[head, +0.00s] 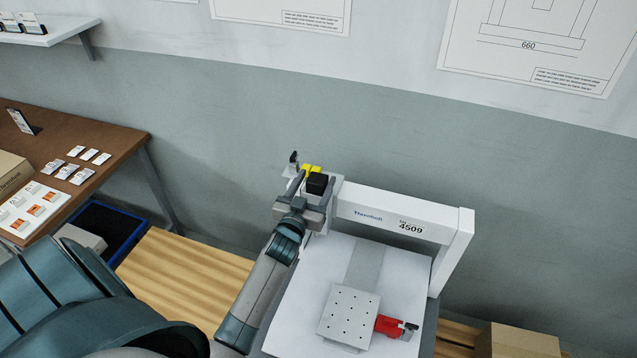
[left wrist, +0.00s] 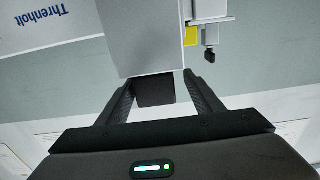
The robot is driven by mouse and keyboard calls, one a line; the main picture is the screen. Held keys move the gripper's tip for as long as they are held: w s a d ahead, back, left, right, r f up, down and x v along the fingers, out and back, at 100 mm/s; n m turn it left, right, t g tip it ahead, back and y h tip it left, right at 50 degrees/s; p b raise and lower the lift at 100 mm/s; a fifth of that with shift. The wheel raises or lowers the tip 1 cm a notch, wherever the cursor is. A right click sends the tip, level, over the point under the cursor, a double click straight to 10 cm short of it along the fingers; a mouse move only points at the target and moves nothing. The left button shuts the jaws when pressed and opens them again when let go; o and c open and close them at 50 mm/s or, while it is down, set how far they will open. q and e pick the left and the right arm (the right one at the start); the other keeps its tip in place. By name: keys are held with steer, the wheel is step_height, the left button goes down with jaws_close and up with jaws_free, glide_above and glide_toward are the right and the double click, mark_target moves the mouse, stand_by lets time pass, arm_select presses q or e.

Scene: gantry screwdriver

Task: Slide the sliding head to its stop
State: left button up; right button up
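The sliding head (head: 322,196) is a white block at the left end of the white gantry beam (head: 390,214). It also shows in the left wrist view (left wrist: 150,40). A black block-like handle (head: 317,183) sticks out of it; in the left wrist view this handle (left wrist: 155,90) lies between my fingers. My left gripper (head: 312,190) is open around the handle, with a gap visible on the right side in the wrist view (left wrist: 158,95). A yellow part (head: 311,168) and a small black knob (head: 294,157) sit beside the head at the beam's left end. My right gripper is out of view.
Below the beam lie a light base plate (head: 305,290), a drilled plate (head: 348,312) and a red clamp (head: 388,326). A brown table (head: 110,134) with cards, a blue bin (head: 128,226) and a wooden slatted surface (head: 185,275) are at left. A cardboard box (head: 520,342) is at lower right.

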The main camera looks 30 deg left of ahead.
arm_select(q)
steer(key=shift+d, duration=0.1)
steer(key=shift+s+d+f, duration=0.1)
steer(key=shift+s+d, duration=0.05)
steer(key=shift+s, duration=0.25)
steer(key=b+v, duration=0.4)
steer(key=v, duration=1.2)
steer(key=shift+s, duration=0.25)
steer(key=shift+s, duration=0.1)
